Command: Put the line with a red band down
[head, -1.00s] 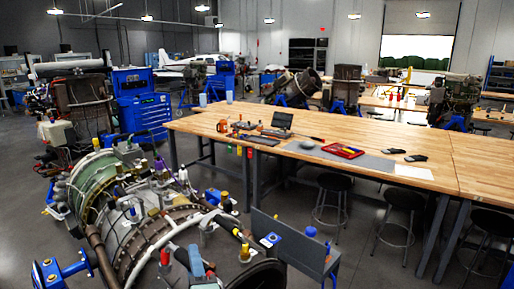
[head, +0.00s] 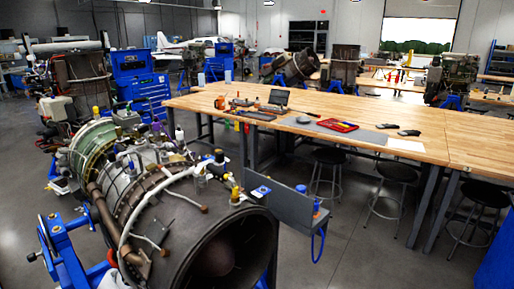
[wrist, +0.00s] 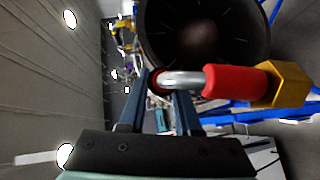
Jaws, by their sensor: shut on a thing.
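My gripper (wrist: 163,78) is shut on a short silver line with a red band (wrist: 235,82) in the wrist view. The silver tube bends between the fingertips, and the red band and a brass-yellow hex fitting (wrist: 285,84) stick out to the right. Part of the line is hidden between the fingers. The engine's dark open end (wrist: 200,30) lies behind the held line. In the head view, the turbine engine (head: 150,200) fills the lower left; a small red spot at the bottom left may be the line, but I cannot tell.
A blue engine stand (head: 62,250) holds the engine at the left. A grey side tray (head: 285,208) stands beside the open end. The long wooden workbench (head: 440,140) carries tools, a laptop and a red tray (head: 337,125). Stools stand below it.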

